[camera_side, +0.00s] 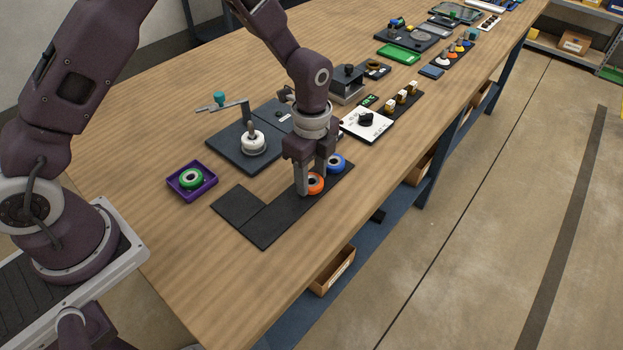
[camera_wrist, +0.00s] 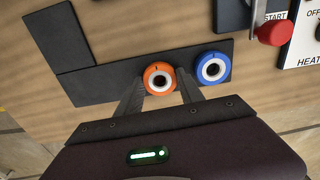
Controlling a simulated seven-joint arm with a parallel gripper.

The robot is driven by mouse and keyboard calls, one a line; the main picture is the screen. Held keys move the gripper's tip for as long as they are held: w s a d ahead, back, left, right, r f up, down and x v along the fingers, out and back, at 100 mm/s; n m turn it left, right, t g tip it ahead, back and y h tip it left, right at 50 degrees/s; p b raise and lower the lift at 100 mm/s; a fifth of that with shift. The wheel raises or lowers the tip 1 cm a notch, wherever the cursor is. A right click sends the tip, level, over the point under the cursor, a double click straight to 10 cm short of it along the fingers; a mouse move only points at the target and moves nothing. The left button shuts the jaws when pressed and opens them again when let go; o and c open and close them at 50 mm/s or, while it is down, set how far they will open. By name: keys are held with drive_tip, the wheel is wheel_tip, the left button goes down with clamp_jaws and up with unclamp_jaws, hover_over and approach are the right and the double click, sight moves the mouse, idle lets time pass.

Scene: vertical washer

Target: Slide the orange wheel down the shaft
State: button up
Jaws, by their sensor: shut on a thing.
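The orange wheel (camera_side: 316,184) is a ring with a pale centre, at the dark flat mat (camera_side: 270,225) on the table. It also shows in the wrist view (camera_wrist: 159,78). My gripper (camera_side: 312,186) points down with its fingers on either side of the orange wheel, shut on it. Whether the wheel touches the mat is unclear. A white round base with an upright grey shaft (camera_side: 252,132) stands on a dark plate (camera_side: 232,155) to the left of my gripper; it carries no orange wheel.
A blue wheel (camera_side: 336,163) lies close beside the orange one on the mat. A green wheel (camera_side: 190,178) sits in a purple tray (camera_side: 173,184). A lever arm with a teal knob (camera_side: 219,98) stands behind the shaft. A white panel (camera_side: 367,124) with a black knob lies to the right.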

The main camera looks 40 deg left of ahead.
wheel_tip(320, 180, up, 9)
wheel_tip(320, 180, up, 5)
drive_tip(key=n, duration=0.6)
hover_over(250, 122)
drive_tip(key=shift+f, duration=0.1)
drive_tip(key=shift+a+f, duration=0.15)
drive_tip(key=shift+f, duration=2.05)
drive_tip(key=shift+f, duration=2.35)
drive_tip(key=o, duration=1.8)
